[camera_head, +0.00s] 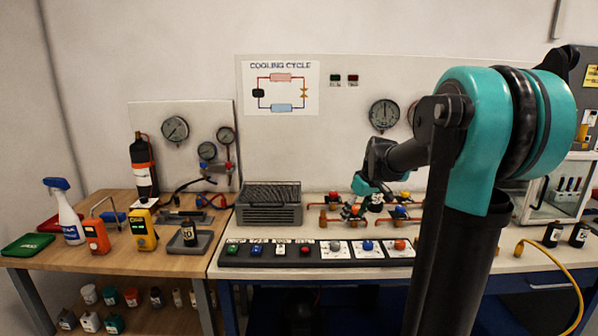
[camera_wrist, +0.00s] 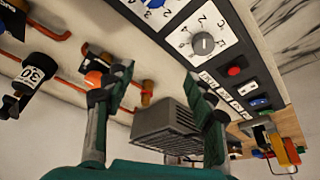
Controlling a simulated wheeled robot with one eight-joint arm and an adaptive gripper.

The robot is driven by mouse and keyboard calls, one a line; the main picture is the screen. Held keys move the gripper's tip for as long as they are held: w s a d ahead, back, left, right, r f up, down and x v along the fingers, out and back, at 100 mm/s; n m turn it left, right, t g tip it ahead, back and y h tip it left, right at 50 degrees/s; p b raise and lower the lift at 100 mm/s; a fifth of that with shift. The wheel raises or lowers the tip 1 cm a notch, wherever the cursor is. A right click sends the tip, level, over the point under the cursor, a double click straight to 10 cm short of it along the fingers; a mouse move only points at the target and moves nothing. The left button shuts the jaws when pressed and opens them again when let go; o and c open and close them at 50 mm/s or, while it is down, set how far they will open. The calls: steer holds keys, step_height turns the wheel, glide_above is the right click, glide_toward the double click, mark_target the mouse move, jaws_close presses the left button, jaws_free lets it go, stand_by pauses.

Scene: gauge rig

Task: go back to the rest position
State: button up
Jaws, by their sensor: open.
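My teal arm rises at the right of the head view and reaches over the bench. My gripper (camera_wrist: 155,82) shows in the wrist view with its two dark fingers spread apart and nothing between them. In the head view my gripper (camera_head: 362,206) hangs small and dark over the bench among the copper pipes and valves, behind the control panel (camera_head: 312,260). Its fingertips are hard to make out there. In the wrist view the panel's grey knob (camera_wrist: 203,43) lies beyond the fingers, and a grey vented box (camera_wrist: 168,128) shows between them.
Red, blue and orange valves on copper pipes (camera_head: 330,222) surround the gripper. The vented box (camera_head: 270,215) stands to the left. A wooden table (camera_head: 150,262) at left holds meters, a spray bottle (camera_head: 64,210) and a dark cylinder (camera_head: 142,168). A yellow hose (camera_head: 565,262) curves at right.

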steer(key=s+f+m, duration=0.2)
steer(key=s+f, duration=0.3)
steer(key=s, duration=0.4)
steer(key=s+f+m+h, duration=0.1)
steer(key=s+f+m, duration=0.1)
steer(key=s+f, duration=0.3)
steer(key=s+d+f+m+h, duration=0.1)
steer(key=s+f, duration=0.5)
steer(key=s, duration=0.7)
steer(key=shift+m+t, duration=0.4)
steer(key=shift+m, duration=0.2)
steer(key=shift+s, duration=0.1)
